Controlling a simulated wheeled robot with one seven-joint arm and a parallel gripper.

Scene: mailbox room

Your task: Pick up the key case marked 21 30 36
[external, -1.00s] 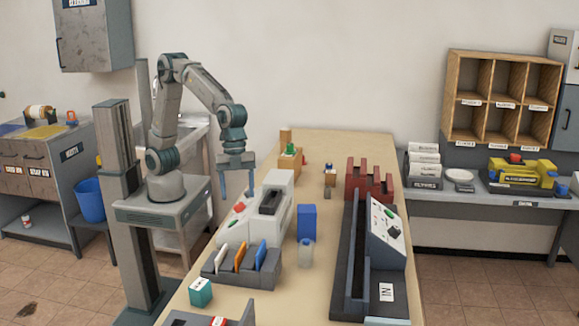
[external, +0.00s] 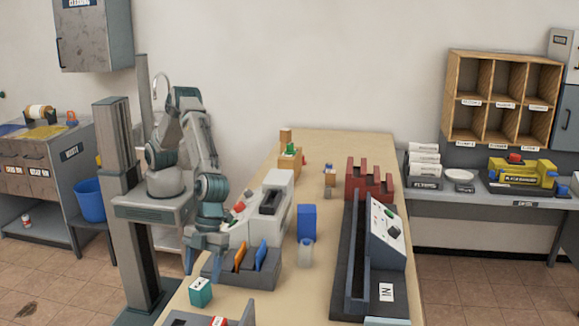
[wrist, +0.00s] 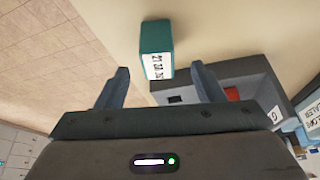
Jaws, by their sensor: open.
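The key case (external: 201,292) is a small teal box near the front left edge of the table. In the wrist view the key case (wrist: 156,37) shows a white label with dark figures, too small to read surely. My gripper (external: 205,260) is open and empty, just above and behind the box in the external view. In the wrist view my gripper (wrist: 160,70) has its two fingers apart, with the box ahead of and between the fingertips, not held.
A grey rack (external: 265,272) with orange and blue cards stands close right of my gripper. A grey tray (external: 178,319) lies at the front. A blue box (external: 307,222) and a clear cup (external: 305,252) stand farther right.

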